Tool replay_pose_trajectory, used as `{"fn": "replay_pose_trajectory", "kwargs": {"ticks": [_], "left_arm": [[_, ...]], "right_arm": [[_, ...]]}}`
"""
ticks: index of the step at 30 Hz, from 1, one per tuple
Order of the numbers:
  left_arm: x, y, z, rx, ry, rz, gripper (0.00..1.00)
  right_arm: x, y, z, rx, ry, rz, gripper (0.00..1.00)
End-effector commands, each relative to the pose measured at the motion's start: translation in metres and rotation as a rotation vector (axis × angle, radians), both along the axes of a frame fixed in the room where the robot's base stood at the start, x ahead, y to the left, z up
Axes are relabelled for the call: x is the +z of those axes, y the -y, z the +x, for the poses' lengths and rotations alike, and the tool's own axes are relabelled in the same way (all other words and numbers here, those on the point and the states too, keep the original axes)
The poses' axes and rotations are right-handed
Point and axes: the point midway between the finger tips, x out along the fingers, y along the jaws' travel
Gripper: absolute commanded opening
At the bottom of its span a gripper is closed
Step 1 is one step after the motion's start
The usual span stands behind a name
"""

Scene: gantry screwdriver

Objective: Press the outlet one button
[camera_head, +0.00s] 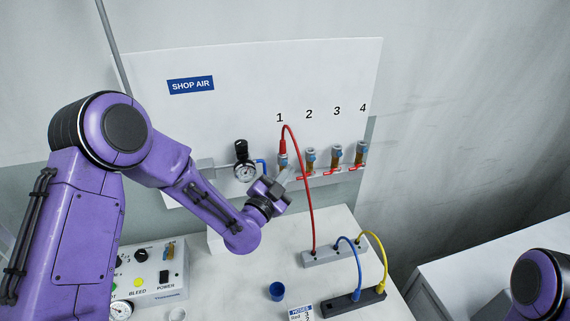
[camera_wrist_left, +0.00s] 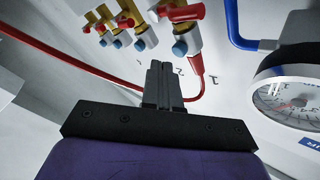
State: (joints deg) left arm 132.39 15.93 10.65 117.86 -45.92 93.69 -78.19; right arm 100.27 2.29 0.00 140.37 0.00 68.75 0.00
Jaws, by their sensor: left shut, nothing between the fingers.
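Outlet 1 (camera_head: 283,160) is the leftmost in the row on the white SHOP AIR panel. A red hose (camera_head: 308,190) is fitted to its top and loops down to the table. In the left wrist view, outlet 1 (camera_wrist_left: 183,30) is brass with a red handle and a blue round part (camera_wrist_left: 180,48), which looks like its button. My left gripper (camera_head: 284,177) is shut and empty, just below and beside outlet 1. In the left wrist view its fingertips (camera_wrist_left: 164,66) are close to the blue part; I cannot tell whether they touch. My right gripper is out of view.
A pressure gauge (camera_head: 245,172) sits left of outlet 1. Outlets 2 (camera_head: 310,158), 3 (camera_head: 336,155) and 4 (camera_head: 361,152) stand to the right. On the table are a grey hose block (camera_head: 336,257), a black block (camera_head: 352,302), a blue cup (camera_head: 277,291) and a control box (camera_head: 150,272).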

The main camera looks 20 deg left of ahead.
Motion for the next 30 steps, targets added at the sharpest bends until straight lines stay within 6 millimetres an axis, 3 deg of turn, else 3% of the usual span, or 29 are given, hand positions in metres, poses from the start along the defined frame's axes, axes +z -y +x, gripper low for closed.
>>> {"fn": "replay_pose_trajectory", "kwargs": {"ticks": [30], "left_arm": [[0.0001,-0.0067,0.0100,0.000,0.000,0.000,0.00]], "right_arm": [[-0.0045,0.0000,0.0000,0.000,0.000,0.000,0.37]]}}
